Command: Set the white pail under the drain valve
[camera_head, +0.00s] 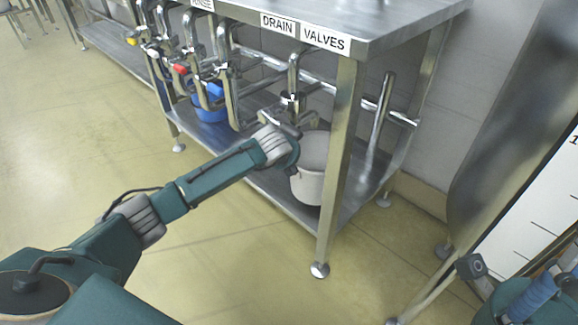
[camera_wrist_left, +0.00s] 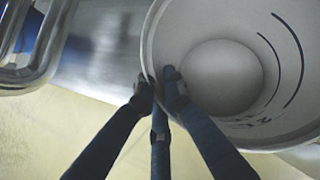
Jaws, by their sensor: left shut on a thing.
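The white pail (camera_head: 309,187) is at the lower shelf, behind the front right leg of the steel table. My left gripper (camera_head: 291,143) is shut on its rim. In the left wrist view the fingers (camera_wrist_left: 163,88) pinch the pail's wall (camera_wrist_left: 290,70), and its inside is empty with dark marks. I cannot tell whether the pail rests on the shelf or hangs just above it. A drain valve (camera_head: 292,98) on a bent pipe is above and slightly left of the pail. The label "DRAIN VALVES" (camera_head: 305,32) is on the table edge.
A blue pail (camera_head: 209,104) stands on the lower shelf (camera_head: 284,200) to the left, under other pipes with red (camera_head: 181,69) and yellow (camera_head: 152,53) handles. The front leg (camera_head: 340,150) is close to the white pail. The floor in front is clear.

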